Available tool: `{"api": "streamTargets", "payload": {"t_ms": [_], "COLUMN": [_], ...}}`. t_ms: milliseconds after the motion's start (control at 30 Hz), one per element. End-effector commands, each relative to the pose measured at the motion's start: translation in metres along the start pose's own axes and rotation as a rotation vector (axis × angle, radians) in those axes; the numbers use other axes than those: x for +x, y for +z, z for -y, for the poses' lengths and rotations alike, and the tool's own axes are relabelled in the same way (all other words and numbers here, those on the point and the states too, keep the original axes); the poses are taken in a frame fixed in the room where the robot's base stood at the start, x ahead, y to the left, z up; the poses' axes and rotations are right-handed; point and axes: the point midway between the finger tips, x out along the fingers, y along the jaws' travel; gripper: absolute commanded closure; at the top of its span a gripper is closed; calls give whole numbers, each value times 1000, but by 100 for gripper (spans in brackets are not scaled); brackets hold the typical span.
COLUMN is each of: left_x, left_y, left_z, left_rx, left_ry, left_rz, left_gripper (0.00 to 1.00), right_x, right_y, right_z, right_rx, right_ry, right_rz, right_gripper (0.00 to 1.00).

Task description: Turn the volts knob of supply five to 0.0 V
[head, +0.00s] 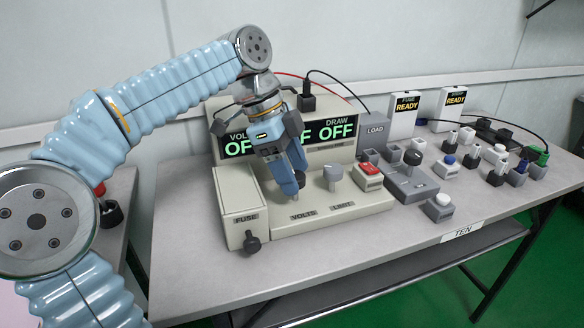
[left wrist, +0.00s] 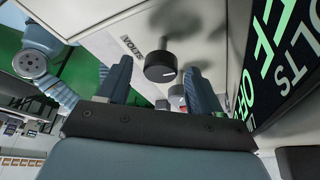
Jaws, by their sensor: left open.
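The bench supply (head: 375,203) is a cream unit with dark displays showing green OFF, under VOLTS and DRAW. Its plate reads TEN (head: 462,231); I see no "five". My left gripper (head: 296,186) is open, pointing down over the front panel and largely hiding the volts knob in the head view. In the left wrist view the dark, round volts knob (left wrist: 161,67) stands beside the VOLTS label (left wrist: 130,45), with a white pointer mark on its face. It shows between the two spread fingers, with gaps on both sides. My right gripper is not in view.
The grey limit knob (head: 332,174) stands just right of the gripper. A red button (head: 369,168) and the LOAD box (head: 375,128) are farther right. A FUSE box (head: 240,200) is at left. Cables run behind; small testers crowd the right.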

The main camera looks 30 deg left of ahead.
Motion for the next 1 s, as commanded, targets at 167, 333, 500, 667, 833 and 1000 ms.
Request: {"api": "streamTargets", "payload": {"t_ms": [167,333,500,667,833,1000], "left_x": [0,0,0,0,0,1], "left_y": [0,0,0,1,1,1], "left_z": [0,0,0,0,-1,-2], "left_rx": [0,0,-4,-34,-109,-232], "left_ry": [0,0,-1,-13,-45,-96], "left_rz": [0,0,0,0,-1,0], "left_gripper": [59,85,91,91,91,91], "right_x": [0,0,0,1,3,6], "right_y": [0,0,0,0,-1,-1], "right_z": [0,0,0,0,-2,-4], "right_rx": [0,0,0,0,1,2], "right_ry": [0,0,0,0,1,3], "right_rz": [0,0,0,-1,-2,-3], "right_gripper": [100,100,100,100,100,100]}}
